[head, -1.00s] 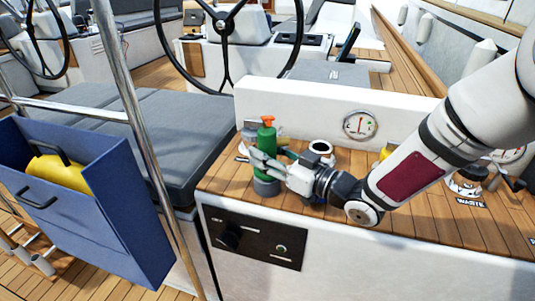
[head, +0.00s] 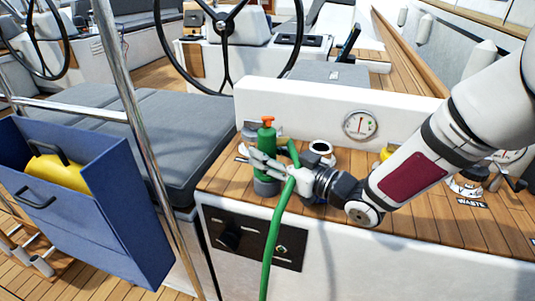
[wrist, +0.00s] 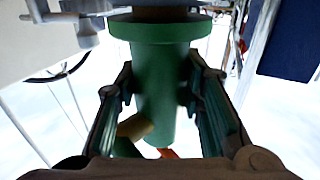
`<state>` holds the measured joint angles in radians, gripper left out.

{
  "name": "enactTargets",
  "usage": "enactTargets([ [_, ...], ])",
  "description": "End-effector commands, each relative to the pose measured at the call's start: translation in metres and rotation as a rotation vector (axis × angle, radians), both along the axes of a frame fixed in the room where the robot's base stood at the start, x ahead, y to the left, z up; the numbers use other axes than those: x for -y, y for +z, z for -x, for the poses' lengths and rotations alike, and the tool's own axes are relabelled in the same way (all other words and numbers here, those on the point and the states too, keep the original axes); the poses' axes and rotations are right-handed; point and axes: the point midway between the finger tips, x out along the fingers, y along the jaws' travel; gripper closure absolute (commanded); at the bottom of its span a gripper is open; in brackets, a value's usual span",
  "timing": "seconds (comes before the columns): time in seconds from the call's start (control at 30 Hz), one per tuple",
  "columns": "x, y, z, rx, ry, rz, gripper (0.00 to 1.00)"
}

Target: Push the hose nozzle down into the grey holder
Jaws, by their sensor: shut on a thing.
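The hose nozzle (head: 267,133) is a green upright cylinder with an orange top, at the left end of the wooden counter. My gripper (head: 263,161) reaches it from the right and is shut on its body. In the wrist view the green nozzle (wrist: 160,75) stands between the two fingers, its wide flange at the top of the picture. The grey holder (head: 266,187) is a short round cup on the counter directly under the nozzle. How deep the nozzle sits in it is hard to tell. A green hose (head: 275,228) runs past my gripper and down over the counter's front.
A white ring-topped fitting (head: 321,147) stands right behind my gripper. A gauge (head: 360,125) is on the raised white wall behind. A black switch panel (head: 255,238) is on the counter's front. A steel pole (head: 140,140) and a blue bin (head: 95,215) stand to the left.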

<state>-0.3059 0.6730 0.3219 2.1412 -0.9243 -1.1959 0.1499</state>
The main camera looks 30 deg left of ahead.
Motion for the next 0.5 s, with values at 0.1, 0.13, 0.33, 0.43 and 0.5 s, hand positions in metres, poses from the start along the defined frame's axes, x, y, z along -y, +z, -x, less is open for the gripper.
enactTargets([
  [0.1, -0.0002, -0.0017, -0.0001, 0.001, 0.0, -0.002, 1.0],
  [0.13, -0.0002, -0.0022, -0.0001, 0.001, 0.0, -0.002, 1.0],
  [0.33, -0.0002, -0.0058, -0.0001, 0.0, 0.0, -0.002, 1.0],
  [0.43, -0.0003, -0.0076, -0.0002, 0.0, 0.0, -0.002, 1.0],
  [0.5, -0.0003, -0.0088, -0.0002, 0.0, 0.0, -0.002, 1.0],
])
